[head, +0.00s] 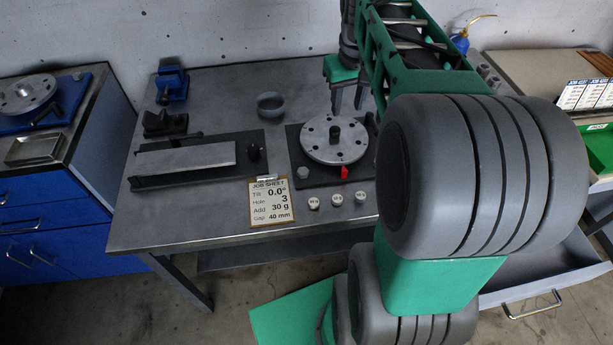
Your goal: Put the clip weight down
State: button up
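Three small pale clip weights stand in a row at the table's front edge: a left one (313,203), a middle one (337,199) and a right one (360,197). Their top markings are too small to read surely. The rotor (325,150), a grey disc with holes and a dark centre hub, lies on a dark base plate behind them. My gripper (349,108) points down above the table, behind the rotor. Its two grey fingers stand apart, and I see nothing between them. My arm hides the area right of the rotor.
A job sheet (272,205) reads tilt 0.0°, hole 3, add 30 g, gap 40 mm. A long flat plate fixture (185,160) lies left of the rotor, with a grey bowl (270,104) behind. A blue vise (172,82) stands at the back left. The table's front left (150,225) is clear.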

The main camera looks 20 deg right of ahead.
jog(key=s+a+f, duration=0.4)
jog(key=s+a, duration=0.1)
jog(key=a, duration=0.2)
jog(key=s+a+f+n+t, duration=0.1)
jog(key=s+a+f, duration=0.3)
jog(key=s+a, duration=0.2)
jog(key=shift+s+a+f+t+y, duration=0.15)
jog(key=shift+a+t+y, duration=0.2)
jog(key=shift+a, duration=0.85)
